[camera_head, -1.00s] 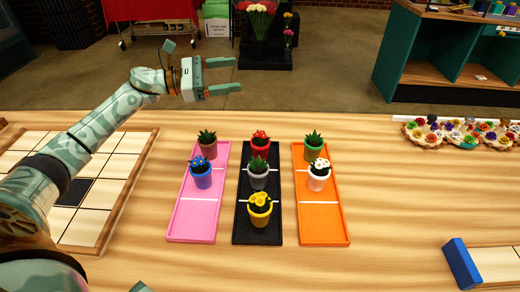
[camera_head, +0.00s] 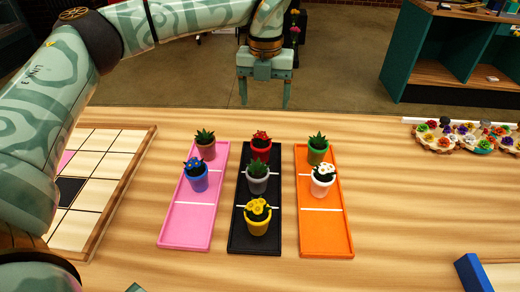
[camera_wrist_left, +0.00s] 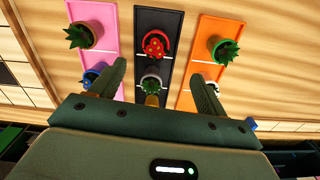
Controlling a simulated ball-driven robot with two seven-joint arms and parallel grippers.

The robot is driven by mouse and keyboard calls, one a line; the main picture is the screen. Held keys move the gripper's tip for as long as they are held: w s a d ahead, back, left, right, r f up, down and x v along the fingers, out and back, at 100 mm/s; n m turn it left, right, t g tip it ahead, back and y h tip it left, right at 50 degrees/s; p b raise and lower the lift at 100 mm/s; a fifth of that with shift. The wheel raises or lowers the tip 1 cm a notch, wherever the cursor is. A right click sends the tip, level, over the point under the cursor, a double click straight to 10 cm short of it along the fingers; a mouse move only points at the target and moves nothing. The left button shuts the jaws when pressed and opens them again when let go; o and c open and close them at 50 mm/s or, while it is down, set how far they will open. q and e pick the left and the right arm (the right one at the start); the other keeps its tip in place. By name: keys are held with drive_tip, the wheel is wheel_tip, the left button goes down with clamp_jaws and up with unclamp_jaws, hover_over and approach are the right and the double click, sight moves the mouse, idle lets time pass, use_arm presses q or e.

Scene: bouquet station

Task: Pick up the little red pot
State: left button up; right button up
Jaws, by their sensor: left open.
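The little red pot (camera_head: 261,153) with red flowers stands upright at the far end of the black tray (camera_head: 240,240). In the left wrist view the red pot (camera_wrist_left: 167,44) is seen from above, just beyond the fingertips and between their lines. My left gripper (camera_head: 264,103) points down with its fingers apart and empty, above and behind the far end of the black tray. In the left wrist view my left gripper (camera_wrist_left: 158,78) is open and clear of the red pot. My right gripper is not in view.
A grey pot (camera_head: 257,184) and a yellow pot (camera_head: 257,225) share the black tray. The pink tray (camera_head: 186,232) holds a brownish pot (camera_head: 206,152) and a blue pot (camera_head: 197,182). The orange tray (camera_head: 325,238) holds a green pot (camera_head: 317,155) and a white pot (camera_head: 322,187).

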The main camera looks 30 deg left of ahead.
sight(264, 135)
use_arm(q)
drive_tip(key=shift+n, duration=0.7)
wheel_tip(264, 135, down, 11)
drive_tip(key=b, duration=0.3)
drive_tip(key=shift+s, duration=0.15)
drive_tip(key=f+b, duration=0.1)
drive_tip(key=f, duration=0.1)
drive_tip(key=f+b, duration=0.2)
drive_tip(key=f, duration=0.1)
drive_tip(key=shift+s+a+f, duration=0.1)
drive_tip(key=shift+a+f, duration=0.2)
drive_tip(key=shift+a, duration=0.05)
drive_tip(key=shift+r, duration=0.2)
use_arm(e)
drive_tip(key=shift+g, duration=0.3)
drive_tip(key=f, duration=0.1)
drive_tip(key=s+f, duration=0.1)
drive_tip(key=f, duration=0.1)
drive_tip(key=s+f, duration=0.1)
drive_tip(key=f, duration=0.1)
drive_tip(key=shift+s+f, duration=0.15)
use_arm(q)
drive_tip(key=c, duration=1.3)
